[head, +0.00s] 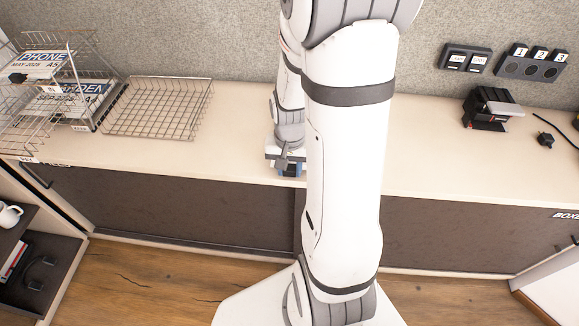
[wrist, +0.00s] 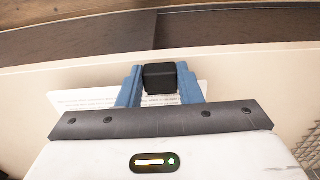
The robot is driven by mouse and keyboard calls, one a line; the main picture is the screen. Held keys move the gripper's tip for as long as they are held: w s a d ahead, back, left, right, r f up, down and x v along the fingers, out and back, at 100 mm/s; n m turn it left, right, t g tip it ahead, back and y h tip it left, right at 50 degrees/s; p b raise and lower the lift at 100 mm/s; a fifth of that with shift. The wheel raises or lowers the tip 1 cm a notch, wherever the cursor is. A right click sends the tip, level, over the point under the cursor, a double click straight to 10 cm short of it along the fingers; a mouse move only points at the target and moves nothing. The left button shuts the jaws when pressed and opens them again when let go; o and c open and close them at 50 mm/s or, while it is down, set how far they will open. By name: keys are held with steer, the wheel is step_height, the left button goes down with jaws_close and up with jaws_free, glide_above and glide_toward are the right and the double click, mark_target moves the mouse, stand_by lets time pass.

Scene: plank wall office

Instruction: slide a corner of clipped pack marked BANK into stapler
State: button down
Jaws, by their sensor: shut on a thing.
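My gripper (head: 288,171) is low over the front edge of the counter, partly behind my own arm in the head view. In the wrist view its blue fingers (wrist: 160,92) are shut on a black block-like clip (wrist: 160,72). A white printed paper pack (wrist: 85,100) lies under the fingers and sticks out to the left. Its print is too small to read, and no BANK mark shows. The pack is hidden in the head view. The black stapler (head: 485,110) with a grey top stands at the right of the counter, well apart from my gripper.
Stacked wire trays (head: 75,75) at the left hold packs marked PHONE (head: 42,64) and one ending in DEN. An empty wire basket (head: 158,108) stands beside them. A small black plug (head: 545,140) lies right of the stapler. The counter (head: 420,135) between gripper and stapler looks clear.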

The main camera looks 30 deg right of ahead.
steer(key=shift+f+b, duration=0.3)
steer(key=shift+f, duration=0.3)
steer(key=shift+w+d, duration=0.75)
steer(key=shift+w, duration=0.35)
steer(key=shift+w+d, duration=0.7)
steer(key=shift+w, duration=0.35)
steer(key=shift+f, duration=0.15)
steer(key=c, duration=0.9)
jaws_free()
steer(key=shift+c, duration=0.2)
